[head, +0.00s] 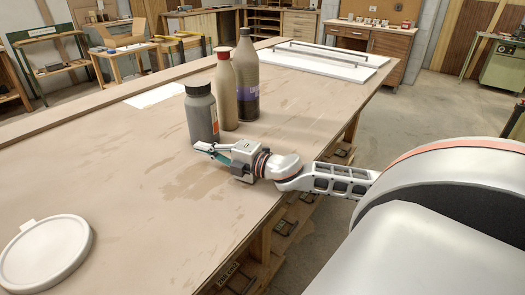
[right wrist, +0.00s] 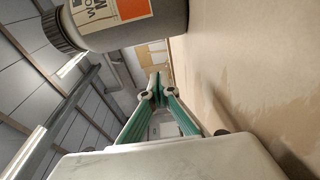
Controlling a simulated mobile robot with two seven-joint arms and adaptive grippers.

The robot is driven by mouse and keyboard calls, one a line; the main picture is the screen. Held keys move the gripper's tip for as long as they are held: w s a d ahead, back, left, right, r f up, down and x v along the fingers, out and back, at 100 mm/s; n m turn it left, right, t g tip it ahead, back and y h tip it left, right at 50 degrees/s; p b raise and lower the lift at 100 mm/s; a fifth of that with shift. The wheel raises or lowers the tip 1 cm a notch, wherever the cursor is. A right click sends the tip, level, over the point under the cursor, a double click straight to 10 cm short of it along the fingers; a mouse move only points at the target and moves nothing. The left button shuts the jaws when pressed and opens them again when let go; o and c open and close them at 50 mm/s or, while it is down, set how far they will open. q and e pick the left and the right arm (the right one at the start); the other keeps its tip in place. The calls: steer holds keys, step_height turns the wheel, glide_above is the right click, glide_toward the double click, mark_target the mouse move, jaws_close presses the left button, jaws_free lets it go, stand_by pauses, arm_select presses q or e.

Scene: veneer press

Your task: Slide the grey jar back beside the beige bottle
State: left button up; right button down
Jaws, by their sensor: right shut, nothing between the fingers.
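The grey jar (head: 201,120) stands upright on the wooden table, with a dark grey cap. The beige bottle (head: 228,98) with a red cap stands just behind it and to its right. My right gripper (head: 198,148) is low over the table at the near side of the jar's base, its fingers shut and empty. In the right wrist view the shut green fingers (right wrist: 157,88) lie beside the jar (right wrist: 135,20), which shows an orange and white label. I cannot tell whether they touch it. My left gripper is not in view.
A dark bottle with a purple label (head: 246,78) stands right behind the beige bottle. A round white lid-like disc (head: 45,255) lies at the near left. A white panel with rails (head: 318,66) and a white sheet (head: 155,96) lie farther back. The table's middle left is clear.

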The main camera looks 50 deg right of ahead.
steer(key=v, duration=1.1)
steer(key=p+v, duration=0.1)
steer(key=v, duration=0.5)
steer(key=shift+s+d+f, duration=0.1)
steer(key=shift+d+f, duration=0.1)
steer(key=shift+d, duration=0.15)
steer(key=shift+s+d, duration=0.15)
steer(key=shift+s, duration=0.3)
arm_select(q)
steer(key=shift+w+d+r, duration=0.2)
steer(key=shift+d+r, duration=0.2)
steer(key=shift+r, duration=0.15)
